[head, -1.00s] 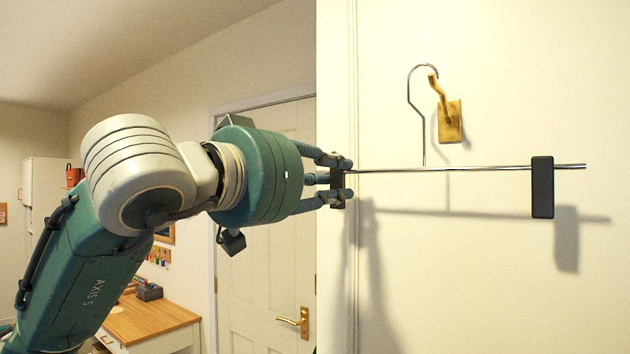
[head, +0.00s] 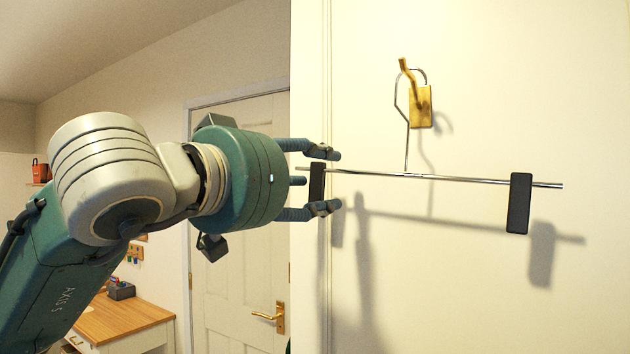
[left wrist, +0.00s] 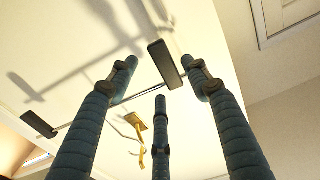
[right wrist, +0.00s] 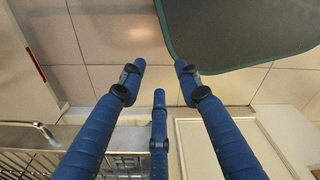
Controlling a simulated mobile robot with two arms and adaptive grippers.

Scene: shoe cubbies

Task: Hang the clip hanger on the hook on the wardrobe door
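The clip hanger (head: 450,179) hangs by its wire hook from the brass hook (head: 419,106) on the cream wardrobe door (head: 470,290). Its bar tilts slightly, lower on the right. One black clip (head: 519,203) is at the right end; the other black clip (head: 317,183) is at the left end by my fingers. My left gripper (head: 333,181) is open, its fingers spread above and below the left clip and apart from it. The left wrist view shows that clip (left wrist: 165,64) between the spread fingers. My right gripper (right wrist: 158,75) is open and empty, low over the floor.
A white room door (head: 240,220) with a brass handle stands behind my left arm. A wooden-topped desk (head: 120,318) is at lower left. The right wrist view shows a dark mat (right wrist: 240,35) on the tiles and a metal rack (right wrist: 30,150).

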